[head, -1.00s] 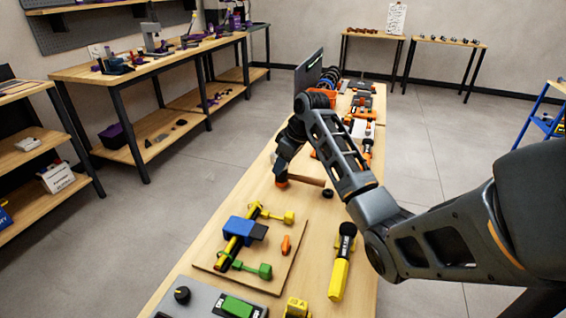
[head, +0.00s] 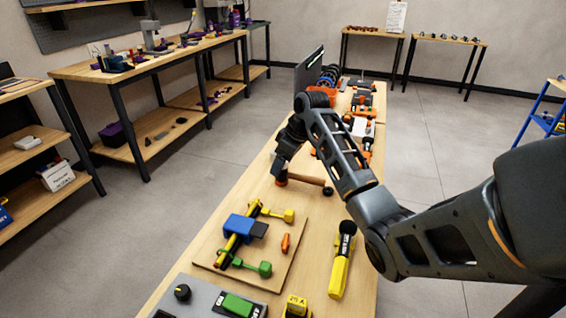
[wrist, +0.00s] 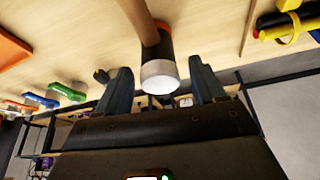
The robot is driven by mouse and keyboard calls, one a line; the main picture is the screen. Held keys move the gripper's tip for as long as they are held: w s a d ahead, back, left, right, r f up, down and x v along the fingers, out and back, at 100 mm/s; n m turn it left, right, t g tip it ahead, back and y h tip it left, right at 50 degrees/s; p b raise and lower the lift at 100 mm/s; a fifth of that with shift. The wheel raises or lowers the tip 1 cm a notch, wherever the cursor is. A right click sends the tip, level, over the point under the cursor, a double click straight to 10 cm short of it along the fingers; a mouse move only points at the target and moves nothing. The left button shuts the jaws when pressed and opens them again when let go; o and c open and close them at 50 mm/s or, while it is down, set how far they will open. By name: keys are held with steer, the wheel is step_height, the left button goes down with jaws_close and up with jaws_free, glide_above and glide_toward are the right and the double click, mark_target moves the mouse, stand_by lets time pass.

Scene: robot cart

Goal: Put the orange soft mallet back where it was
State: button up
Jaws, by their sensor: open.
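The mallet lies on the long wooden bench, with its wooden handle (head: 307,179) pointing right in the head view. A small patch of orange shows at its head (head: 281,182), under my gripper (head: 282,172). In the wrist view the mallet's dark head with a pale round face (wrist: 158,76) sits between the two spread fingers of my gripper (wrist: 159,82). Its handle runs up out of that picture. The fingers are open, with visible gaps beside the head. My gripper hides much of the head in the head view.
A board (head: 208,258) with yellow, blue and green tools lies nearer on the bench. A yellow and black tool (head: 342,262) lies right of it. A grey panel (head: 182,308) stands at the near end. Orange and black items and a dark screen (head: 309,72) crowd the far end.

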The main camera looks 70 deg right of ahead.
mark_target(297, 177)
steer(key=v, duration=1.2)
